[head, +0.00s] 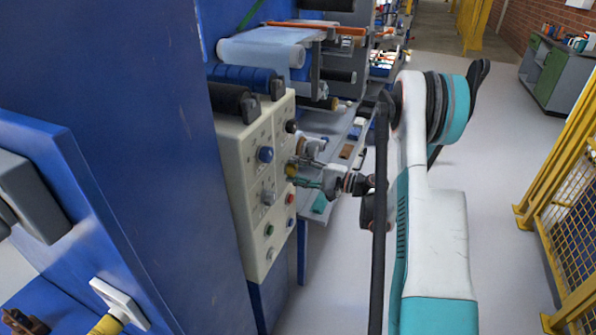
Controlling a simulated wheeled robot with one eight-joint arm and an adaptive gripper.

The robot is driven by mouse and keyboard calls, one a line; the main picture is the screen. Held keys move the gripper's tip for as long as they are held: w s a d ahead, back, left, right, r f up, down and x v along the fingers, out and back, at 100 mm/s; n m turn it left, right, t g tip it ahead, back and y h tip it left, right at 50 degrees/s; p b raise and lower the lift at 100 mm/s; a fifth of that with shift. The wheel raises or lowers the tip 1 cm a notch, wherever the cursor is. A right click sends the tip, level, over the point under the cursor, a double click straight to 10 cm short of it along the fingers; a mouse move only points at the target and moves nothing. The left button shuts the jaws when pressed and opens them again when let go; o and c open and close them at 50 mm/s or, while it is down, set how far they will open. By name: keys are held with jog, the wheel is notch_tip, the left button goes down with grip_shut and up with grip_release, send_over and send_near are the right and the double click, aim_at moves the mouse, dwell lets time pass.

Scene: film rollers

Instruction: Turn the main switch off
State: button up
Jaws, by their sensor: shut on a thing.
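The cream control panel (250,185) stands on the side of the blue machine, with knobs and buttons on its face. My gripper (296,170) reaches in from the right and is shut on a small switch at the right side of the panel's middle. The fingers hide most of that switch, so its turned position cannot be told. No label is readable that marks the main switch. A blue knob (265,154) and a grey knob (268,197) are to the left of my gripper. A black knob (291,126) is above it, and a red button (290,199) is below.
Blue machine walls (130,110) fill the left. Film rollers (262,52) and a tray (345,135) lie behind the panel. A yellow fence (565,200) stands on the right. The grey floor (500,170) between fence and my arm is clear.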

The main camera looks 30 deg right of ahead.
dwell(0.4)
jog(key=o, duration=1)
jog(key=shift+o, duration=0.2)
jog(key=shift+s, duration=0.1)
jog(key=v, duration=1.1)
jog(key=shift+s+d, duration=0.3)
jog(key=shift+a, duration=0.1)
